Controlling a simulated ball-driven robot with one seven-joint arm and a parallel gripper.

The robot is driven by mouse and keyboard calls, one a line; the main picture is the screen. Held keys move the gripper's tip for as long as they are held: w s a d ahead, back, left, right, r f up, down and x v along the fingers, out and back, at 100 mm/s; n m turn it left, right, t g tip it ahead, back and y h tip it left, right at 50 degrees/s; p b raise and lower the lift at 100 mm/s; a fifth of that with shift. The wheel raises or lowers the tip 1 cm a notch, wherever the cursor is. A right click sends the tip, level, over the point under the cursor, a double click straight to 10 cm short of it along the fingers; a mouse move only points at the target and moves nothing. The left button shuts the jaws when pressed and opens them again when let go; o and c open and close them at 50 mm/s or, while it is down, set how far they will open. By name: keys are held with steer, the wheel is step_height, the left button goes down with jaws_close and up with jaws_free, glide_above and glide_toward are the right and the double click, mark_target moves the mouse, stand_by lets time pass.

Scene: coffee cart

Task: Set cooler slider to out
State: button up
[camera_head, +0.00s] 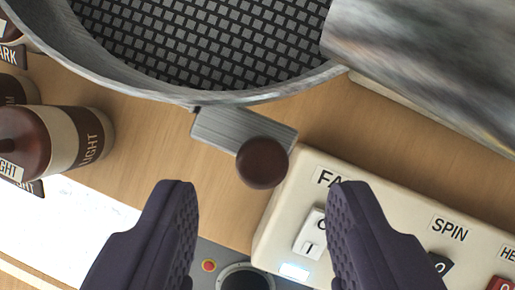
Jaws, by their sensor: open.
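The cooler (255,97) is a round grey metal pan with a dark mesh floor, at the top of the view. Its slider (225,129) is a flat brushed-metal plate reaching out from under the rim toward the lower right. A round dark brown knob (262,163) sits on the slider's outer end. My gripper (261,186) is open and empty, with dark ridged fingers to the left and right. The knob lies about midway between the fingertips, slightly ahead of them in the picture, and neither finger touches it. I cannot tell the height gap.
A cream control panel (390,212) with labelled switches, including SPIN, lies right of the slider, partly behind the right finger. Brown-and-cream containers (75,137) stand at the left. A large grey metal cylinder (430,60) fills the upper right. Bare wood (160,150) shows left of the slider.

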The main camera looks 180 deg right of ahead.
mark_target(262, 170)
steer(key=b+x, duration=0.1)
steer(key=x, duration=0.2)
steer(key=shift+w+f, duration=0.1)
steer(key=shift+w, duration=0.05)
jaws_close()
